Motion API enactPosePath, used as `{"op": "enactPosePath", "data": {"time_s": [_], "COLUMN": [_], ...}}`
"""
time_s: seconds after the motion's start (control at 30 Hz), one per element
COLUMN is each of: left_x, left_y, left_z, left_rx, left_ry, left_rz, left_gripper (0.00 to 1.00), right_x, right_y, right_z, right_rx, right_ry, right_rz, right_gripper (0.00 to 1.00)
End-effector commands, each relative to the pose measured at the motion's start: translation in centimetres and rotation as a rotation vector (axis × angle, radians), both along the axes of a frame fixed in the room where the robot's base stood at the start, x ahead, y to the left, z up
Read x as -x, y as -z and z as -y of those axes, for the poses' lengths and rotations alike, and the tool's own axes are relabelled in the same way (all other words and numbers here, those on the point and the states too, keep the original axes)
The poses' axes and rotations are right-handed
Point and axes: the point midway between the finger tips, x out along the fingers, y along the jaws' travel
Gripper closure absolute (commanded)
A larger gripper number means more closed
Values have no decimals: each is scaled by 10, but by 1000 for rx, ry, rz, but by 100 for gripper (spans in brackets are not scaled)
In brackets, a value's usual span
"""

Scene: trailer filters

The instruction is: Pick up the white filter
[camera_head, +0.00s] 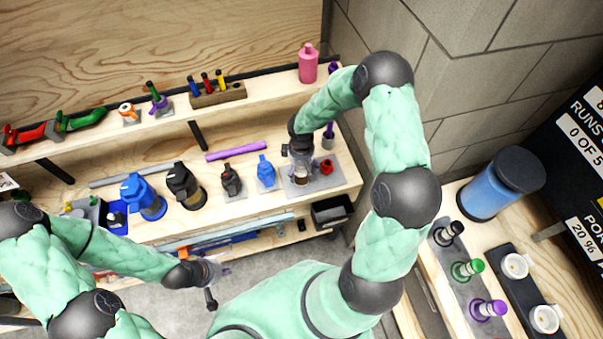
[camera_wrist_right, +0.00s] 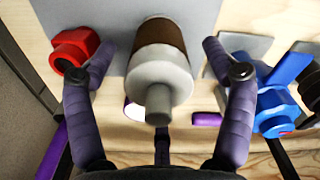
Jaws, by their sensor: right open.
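A white filter with a brown band (camera_wrist_right: 160,70) stands on a grey plate (camera_wrist_right: 105,15) in the right wrist view. It lies between the two spread fingers of my right gripper (camera_wrist_right: 158,52), with a visible gap on each side. In the head view my right gripper (camera_head: 301,158) is over the right end of the workbench, and the filter (camera_head: 301,180) shows just below it, partly hidden. My left gripper (camera_head: 212,276) hangs in front of the bench, away from the filter; its jaw opening is unclear.
A red part (camera_head: 326,167) sits close to the right of the filter, and a blue tool (camera_head: 265,171) stands to its left. A black bin (camera_head: 333,211) is below. A pink bottle (camera_head: 308,65) stands on the upper shelf. White cups (camera_head: 516,266) are on the side table.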

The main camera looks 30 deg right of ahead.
Motion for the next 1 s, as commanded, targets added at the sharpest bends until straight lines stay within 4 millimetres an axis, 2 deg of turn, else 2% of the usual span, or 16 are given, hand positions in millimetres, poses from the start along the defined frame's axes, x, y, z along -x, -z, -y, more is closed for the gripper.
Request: {"op": "enactPosePath", "data": {"time_s": [0.03,0.2,0.5,0.57,0.73,1.0], "left_x": [0,0,0,0,0,0], "left_y": [2,4,4,4,4,4], "left_z": [0,0,0,0,0,0], "left_rx": [0,0,0,0,0,0], "left_ry": [0,0,0,0,0,0], "left_rz": [0,0,0,0,0,0], "left_gripper": [100,100,100,100,100,100], "right_x": [1,0,0,0,0,0], "right_y": [10,29,32,32,32,32], "right_z": [1,1,1,1,1,1], "right_rx": [-1,-1,0,0,0,0], "right_ry": [1,0,1,1,1,1], "right_rz": [-4,-1,0,0,0,0], "right_gripper": [17,17,17,31,78,78]}}
